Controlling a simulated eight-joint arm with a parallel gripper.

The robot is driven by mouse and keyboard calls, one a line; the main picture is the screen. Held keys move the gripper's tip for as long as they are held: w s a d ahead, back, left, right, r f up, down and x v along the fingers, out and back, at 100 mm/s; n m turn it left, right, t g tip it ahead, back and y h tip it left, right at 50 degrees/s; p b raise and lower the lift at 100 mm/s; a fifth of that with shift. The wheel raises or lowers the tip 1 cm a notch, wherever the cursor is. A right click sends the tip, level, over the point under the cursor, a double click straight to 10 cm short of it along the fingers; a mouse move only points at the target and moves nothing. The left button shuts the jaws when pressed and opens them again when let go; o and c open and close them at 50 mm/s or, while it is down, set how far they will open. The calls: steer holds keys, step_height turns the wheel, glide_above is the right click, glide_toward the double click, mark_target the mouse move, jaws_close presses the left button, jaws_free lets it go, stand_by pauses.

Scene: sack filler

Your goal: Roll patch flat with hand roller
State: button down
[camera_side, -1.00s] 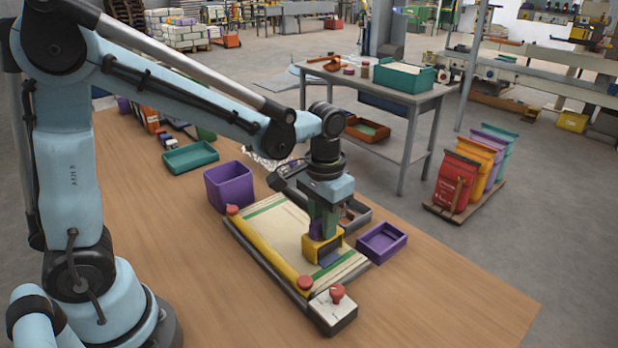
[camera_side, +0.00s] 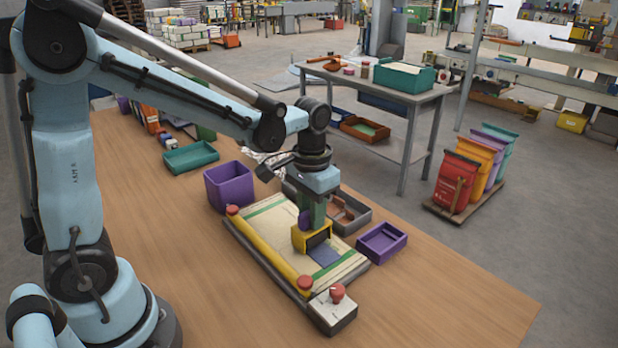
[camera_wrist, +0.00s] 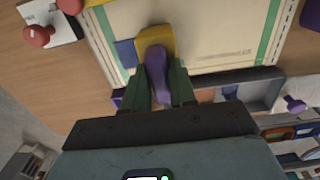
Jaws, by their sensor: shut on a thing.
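My gripper (camera_side: 312,212) is shut on the purple handle of a hand roller (camera_side: 311,239), which has a yellow frame. In the wrist view, the green fingers of my gripper (camera_wrist: 160,88) stand either side of the handle of the roller (camera_wrist: 156,40). A cream sack with green stripes (camera_side: 275,228) lies flat under it. The blue patch (camera_side: 326,256) lies on the sack, just beside the yellow frame; it also shows in the wrist view (camera_wrist: 125,53), partly covered by the frame. The roller's contact with the sack is hidden.
A yellow bar (camera_side: 268,249) with red knobs lies along the sack's near edge, beside a white box with a red knob (camera_side: 333,310). A purple bin (camera_side: 230,187), a grey tray (camera_side: 350,218) and a purple tray (camera_side: 382,243) stand close around. The table's front right is clear.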

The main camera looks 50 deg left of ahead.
steer(key=shift+d, duration=0.1)
steer(key=shift+d, duration=2.95)
step_height(320, 180, up, 7)
